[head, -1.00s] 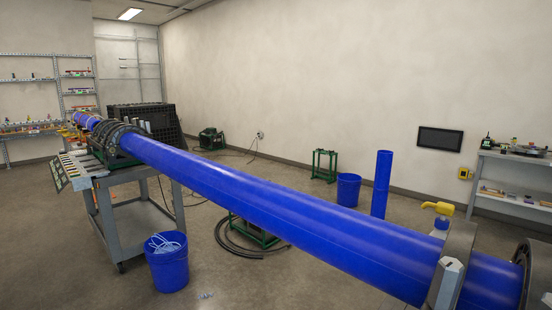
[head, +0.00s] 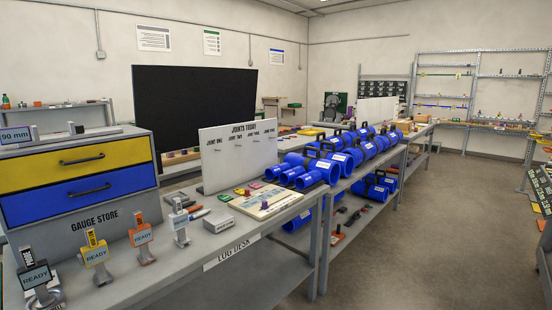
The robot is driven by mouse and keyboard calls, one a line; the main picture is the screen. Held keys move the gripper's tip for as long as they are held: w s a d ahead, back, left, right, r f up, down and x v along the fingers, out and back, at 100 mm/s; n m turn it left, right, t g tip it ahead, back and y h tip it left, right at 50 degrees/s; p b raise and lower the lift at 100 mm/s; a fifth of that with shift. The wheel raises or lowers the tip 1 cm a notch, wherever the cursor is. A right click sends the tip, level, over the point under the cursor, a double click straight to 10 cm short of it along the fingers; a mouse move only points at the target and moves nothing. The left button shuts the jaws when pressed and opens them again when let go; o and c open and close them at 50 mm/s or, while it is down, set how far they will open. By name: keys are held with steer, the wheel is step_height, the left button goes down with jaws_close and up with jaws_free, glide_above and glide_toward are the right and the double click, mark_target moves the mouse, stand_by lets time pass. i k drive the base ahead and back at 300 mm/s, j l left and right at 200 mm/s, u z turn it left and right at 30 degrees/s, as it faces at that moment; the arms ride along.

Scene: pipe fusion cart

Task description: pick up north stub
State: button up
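Several short blue pipe pieces with white labels and black handles lie in a row on the bench right of centre, the nearest large one (head: 322,170) with its open end toward me. More blue pieces (head: 375,187) sit on the shelf below. Their labels are too small to read, so I cannot tell which piece, if any, is the north stub. My gripper is not in view.
The log desk (head: 222,250) fills the near left, with a gauge store drawer unit (head: 77,172), several small "READY" stands and a "JOINTS TODAY" board (head: 239,150). A black panel (head: 194,108) stands behind. Open floor (head: 430,235) lies to the right.

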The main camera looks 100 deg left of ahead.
mark_target(327, 158)
steer(key=u, duration=2.05)
steer(key=k+u, duration=0.1)
steer(key=u, duration=0.5)
steer(key=i+j+z, duration=0.1)
steer(key=j+z, duration=0.2)
steer(key=i+l+z, duration=0.2)
steer(key=i, duration=0.2)
steer(key=i+l+z, duration=0.2)
steer(key=i, duration=0.25)
steer(key=i+l+z, duration=0.2)
steer(key=i, duration=0.25)
steer(key=i+u, duration=0.2)
steer(key=i, duration=0.25)
steer(key=i+l+u, duration=0.15)
steer(key=i, duration=0.3)
steer(key=i+l+u, duration=0.2)
steer(key=i, duration=0.25)
steer(key=i+l+u, duration=0.15)
steer(key=i, duration=0.3)
steer(key=i+l+u, duration=0.75)
steer(key=i+l, duration=0.1)
steer(key=l, duration=0.05)
